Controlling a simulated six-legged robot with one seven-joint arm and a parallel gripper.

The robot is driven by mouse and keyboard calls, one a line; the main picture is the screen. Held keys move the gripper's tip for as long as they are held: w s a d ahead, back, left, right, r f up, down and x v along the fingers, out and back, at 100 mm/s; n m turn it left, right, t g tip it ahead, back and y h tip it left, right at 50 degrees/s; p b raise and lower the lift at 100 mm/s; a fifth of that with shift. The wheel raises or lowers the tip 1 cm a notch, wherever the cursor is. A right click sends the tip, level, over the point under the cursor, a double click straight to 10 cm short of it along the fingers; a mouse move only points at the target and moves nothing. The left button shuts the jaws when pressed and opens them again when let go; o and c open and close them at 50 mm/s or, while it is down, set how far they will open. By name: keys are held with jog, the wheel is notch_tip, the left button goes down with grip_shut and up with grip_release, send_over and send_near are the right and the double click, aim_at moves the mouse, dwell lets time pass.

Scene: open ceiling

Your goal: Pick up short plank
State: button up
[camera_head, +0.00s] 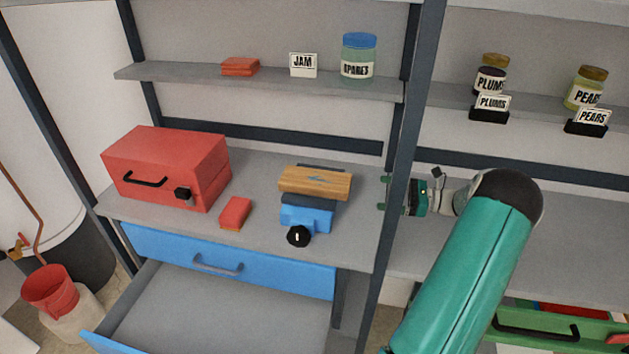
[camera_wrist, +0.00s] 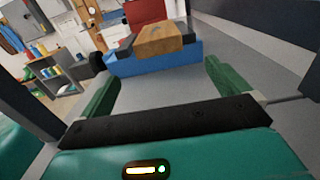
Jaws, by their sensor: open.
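The short plank (camera_head: 315,181) is light brown wood with a blue-grey mark on top. The wrist view shows the plank (camera_wrist: 160,40) ahead, beyond my fingertips, on the blue vise (camera_wrist: 155,60). My gripper (camera_head: 383,194) is to the right of the plank, pointing left at the dark upright post, which hides part of it. In the wrist view my gripper (camera_wrist: 162,76) has its two green fingers spread apart, with nothing between them. The plank is clear of the fingers.
A dark upright post (camera_head: 397,190) stands beside my gripper. A red toolbox (camera_head: 165,165) and a small red block (camera_head: 236,213) are left of the vise. Below, a blue drawer (camera_head: 215,310) is pulled out. A shelf (camera_head: 200,76) with a jar runs above.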

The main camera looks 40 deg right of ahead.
jog(key=x, duration=0.5)
jog(key=shift+a, duration=0.1)
jog(key=x, duration=0.3)
jog(key=r+x, duration=0.1)
jog(key=shift+w+a, duration=0.25)
jog(key=shift+a, duration=0.05)
jog(key=shift+w+a+f, duration=0.1)
jog(key=shift+w, duration=0.15)
jog(key=c, duration=1.1)
